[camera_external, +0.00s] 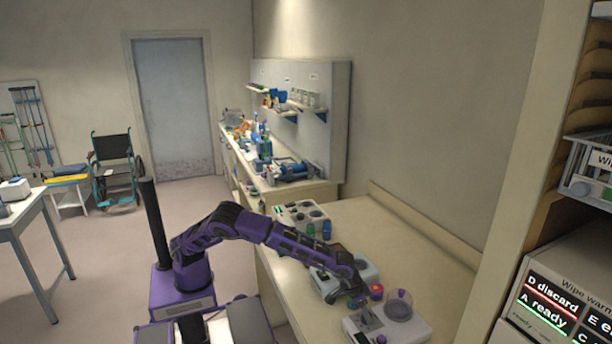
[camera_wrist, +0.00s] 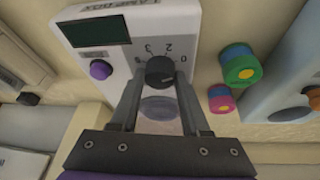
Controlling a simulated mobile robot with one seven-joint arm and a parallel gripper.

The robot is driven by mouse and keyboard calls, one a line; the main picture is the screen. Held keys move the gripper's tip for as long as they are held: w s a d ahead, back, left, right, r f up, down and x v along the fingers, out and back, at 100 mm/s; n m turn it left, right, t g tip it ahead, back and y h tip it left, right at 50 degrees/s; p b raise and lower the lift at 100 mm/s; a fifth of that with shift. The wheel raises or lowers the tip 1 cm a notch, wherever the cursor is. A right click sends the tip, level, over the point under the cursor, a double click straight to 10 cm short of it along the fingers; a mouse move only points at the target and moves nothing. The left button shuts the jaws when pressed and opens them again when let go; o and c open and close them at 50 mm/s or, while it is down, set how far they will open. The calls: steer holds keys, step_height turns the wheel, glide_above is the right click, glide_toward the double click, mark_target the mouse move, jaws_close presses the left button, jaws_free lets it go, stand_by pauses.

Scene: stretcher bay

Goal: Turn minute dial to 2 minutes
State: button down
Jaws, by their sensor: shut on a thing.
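The minute dial (camera_wrist: 160,70) is a round dark knob on the face of a white box (camera_wrist: 118,30) in the wrist view. Numbers, including 0 and 2, curve around its far side and appear upside down. Which number it points to is too unclear to read. My gripper (camera_wrist: 161,74) has one finger on each side of the dial and is shut on it. In the external view my gripper (camera_external: 352,299) is low over the bench beside several white devices. The dial is hidden there.
The box carries a dark display (camera_wrist: 99,31) and a purple button (camera_wrist: 100,70). A green-and-blue cylinder (camera_wrist: 239,64) and a pink one (camera_wrist: 221,99) stand close to the right. Another device (camera_wrist: 285,70) is beyond them. Bare bench (camera_external: 400,235) lies toward the wall.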

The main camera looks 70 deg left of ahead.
steer(key=shift+d, duration=0.1)
steer(key=n+y, duration=0.1)
steer(key=n, duration=0.3)
steer(key=shift+d+y, duration=0.15)
steer(key=shift+y, duration=0.25)
steer(key=shift+n+y, duration=0.8)
steer(key=shift+n, duration=1.5)
steer(key=shift+c, duration=1.9)
jaws_free()
steer(key=v, duration=1.7)
steer(key=shift+w+d+r, duration=0.15)
steer(key=shift+r, duration=0.1)
